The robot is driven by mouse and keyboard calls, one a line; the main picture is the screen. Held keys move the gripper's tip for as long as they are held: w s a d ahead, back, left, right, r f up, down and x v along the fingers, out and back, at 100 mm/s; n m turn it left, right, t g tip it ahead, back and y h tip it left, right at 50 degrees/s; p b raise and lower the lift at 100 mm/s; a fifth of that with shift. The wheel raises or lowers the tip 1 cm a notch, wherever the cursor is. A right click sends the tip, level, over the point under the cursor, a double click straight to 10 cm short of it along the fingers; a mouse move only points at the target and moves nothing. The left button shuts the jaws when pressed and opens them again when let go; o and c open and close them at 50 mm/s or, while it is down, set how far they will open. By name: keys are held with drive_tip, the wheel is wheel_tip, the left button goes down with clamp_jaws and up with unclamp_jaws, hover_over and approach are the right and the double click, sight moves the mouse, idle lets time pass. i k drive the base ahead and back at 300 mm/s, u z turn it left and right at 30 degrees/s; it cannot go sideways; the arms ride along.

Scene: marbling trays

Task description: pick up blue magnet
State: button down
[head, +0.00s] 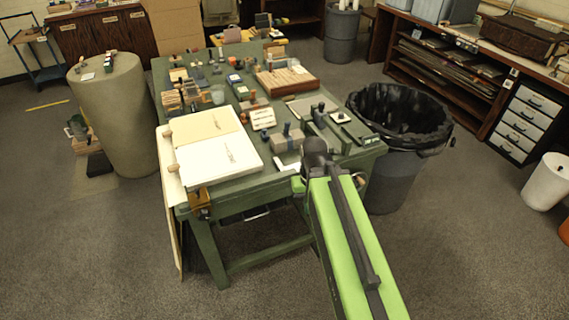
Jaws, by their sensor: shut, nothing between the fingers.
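I cannot make out a blue magnet for certain. Several small bluish or dark pieces lie among the tools on the green table (235,268), such as a blue-edged box (234,79) towards the back and a dark blue upright piece (286,129) near the front right; they are too small to name surely. My green arm reaches from the bottom right to the table's front edge. My gripper (316,150) is at its dark end, over the table's front right part, shut and empty. The arm's end hides part of the tabletop there.
A large open book or board (208,148) covers the table's front left. A black-lined bin (400,115) stands close on the right. A round pillar (120,115) with small items on top stands left. Open floor (95,255) lies in front.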

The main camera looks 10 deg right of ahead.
sight(264, 135)
drive_tip(key=z, duration=1.25)
drive_tip(key=i, duration=0.6)
drive_tip(key=u, duration=3.1)
drive_tip(key=i, duration=1.05)
drive_tip(key=z, duration=0.15)
